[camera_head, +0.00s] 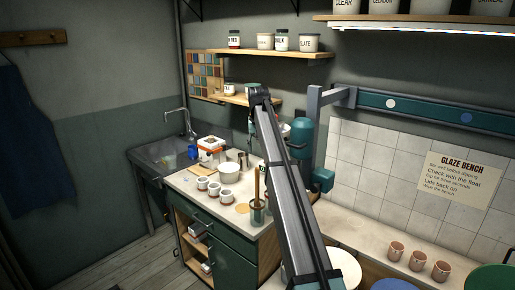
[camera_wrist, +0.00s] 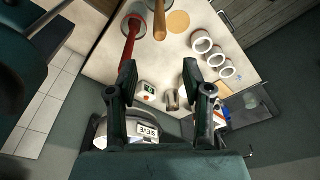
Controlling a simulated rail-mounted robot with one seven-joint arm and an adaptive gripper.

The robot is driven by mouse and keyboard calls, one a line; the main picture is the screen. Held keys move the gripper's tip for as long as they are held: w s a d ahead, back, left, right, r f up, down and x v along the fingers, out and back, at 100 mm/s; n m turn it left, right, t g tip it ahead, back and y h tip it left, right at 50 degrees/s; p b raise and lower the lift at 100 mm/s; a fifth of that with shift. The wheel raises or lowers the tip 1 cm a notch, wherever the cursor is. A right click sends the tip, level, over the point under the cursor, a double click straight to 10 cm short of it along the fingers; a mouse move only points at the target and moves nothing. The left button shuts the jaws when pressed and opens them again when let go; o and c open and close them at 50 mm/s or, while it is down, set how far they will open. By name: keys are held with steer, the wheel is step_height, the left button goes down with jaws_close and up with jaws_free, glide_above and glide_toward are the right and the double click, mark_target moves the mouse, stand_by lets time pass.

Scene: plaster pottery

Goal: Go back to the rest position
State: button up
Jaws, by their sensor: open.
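My gripper (camera_wrist: 159,70) is open in the wrist view, with two dark fingers apart and nothing between their tips. It points down over the pale worktop of the green cabinet (camera_head: 214,235). A white tub labelled SIEVE (camera_wrist: 147,130) shows below and partly behind the fingers. A small white device with a green display (camera_wrist: 147,91) and a metal vessel (camera_wrist: 172,101) lie in view between the fingers. In the head view my arm rises through the middle of the picture, and the gripper's fingertips cannot be made out there.
Three pale cups (camera_wrist: 202,45) stand on the worktop, by a white bowl (camera_head: 228,172) and a pot with upright handles (camera_head: 258,212). A sink (camera_head: 165,155) is at the left. Shelves (camera_head: 265,53) hold jars at the back. Several reddish cups (camera_head: 418,260) stand at the right. The left floor is clear.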

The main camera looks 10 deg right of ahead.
stand_by(0.3)
steer(key=s+f+b, duration=0.1)
steer(key=s+f, duration=0.5)
steer(key=f, duration=0.7)
steer(key=s+f, duration=0.7)
steer(key=f, duration=0.7)
steer(key=s+f+b, duration=0.1)
steer(key=s+f, duration=0.5)
steer(key=f, duration=0.7)
steer(key=s+f+n+g+b, duration=0.1)
steer(key=s+f+g+b, duration=0.15)
steer(key=s+f, duration=1.35)
steer(key=s+f+g+b, duration=0.1)
steer(key=s+f, duration=0.5)
steer(key=s, duration=0.8)
steer(key=s+f+g+b, duration=0.1)
steer(key=s+f+g, duration=0.2)
steer(key=s, duration=1.1)
steer(key=s+f+g+b, duration=0.1)
steer(key=s+f+g, duration=0.1)
steer(key=s+f, duration=0.7)
steer(key=s, duration=0.5)
steer(key=shift+f, duration=0.2)
